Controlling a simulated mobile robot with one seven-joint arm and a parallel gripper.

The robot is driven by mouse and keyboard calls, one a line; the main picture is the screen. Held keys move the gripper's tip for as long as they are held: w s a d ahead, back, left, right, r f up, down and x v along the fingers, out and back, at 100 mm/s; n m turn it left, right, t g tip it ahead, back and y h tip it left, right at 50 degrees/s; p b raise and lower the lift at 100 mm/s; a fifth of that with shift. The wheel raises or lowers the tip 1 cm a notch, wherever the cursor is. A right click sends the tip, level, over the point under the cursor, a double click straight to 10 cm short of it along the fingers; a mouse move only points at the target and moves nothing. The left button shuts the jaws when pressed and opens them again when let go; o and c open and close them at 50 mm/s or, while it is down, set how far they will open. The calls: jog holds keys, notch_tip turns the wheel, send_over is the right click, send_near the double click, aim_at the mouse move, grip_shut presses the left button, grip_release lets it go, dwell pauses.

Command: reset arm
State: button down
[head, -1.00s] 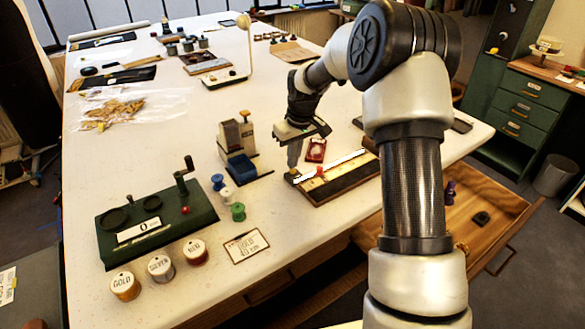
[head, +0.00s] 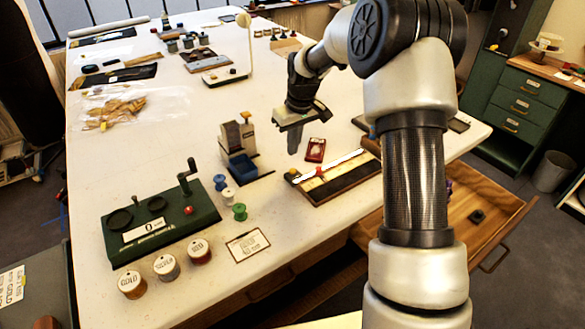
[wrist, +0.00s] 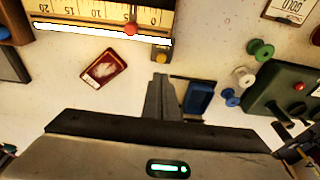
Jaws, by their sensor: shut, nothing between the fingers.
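My gripper (head: 295,140) is above the white costume table (head: 190,100), pointing down, with its fingers together and nothing between them. In the wrist view the shut fingers (wrist: 161,98) stick out over bare tabletop. In the head view the gripper is just behind the left end of a wooden measuring board (head: 340,178) with a ruler scale and a red slider. The board also shows at the top of the wrist view (wrist: 100,18). A small red card (head: 316,150) lies right of the fingers in the head view.
Left of the gripper stand a grey device with a blue block (head: 240,166) and several spools (head: 229,194). An open drawer (head: 490,215) juts out at right.

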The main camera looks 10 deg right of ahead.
jog(key=s+r+m+t+h, duration=0.1)
jog(key=s+r+m+t, duration=0.1)
jog(key=s+r, duration=1.4)
jog(key=s+r+m, duration=0.1)
jog(key=s+r, duration=0.1)
jog(key=s, duration=0.8)
jog(key=s+r+m+t+p, duration=0.1)
jog(key=s+r, duration=0.1)
jog(key=s, duration=0.7)
jog(key=shift+s+r+t, duration=0.15)
jog(key=shift+s+t, duration=0.15)
jog(key=shift+s, duration=0.1)
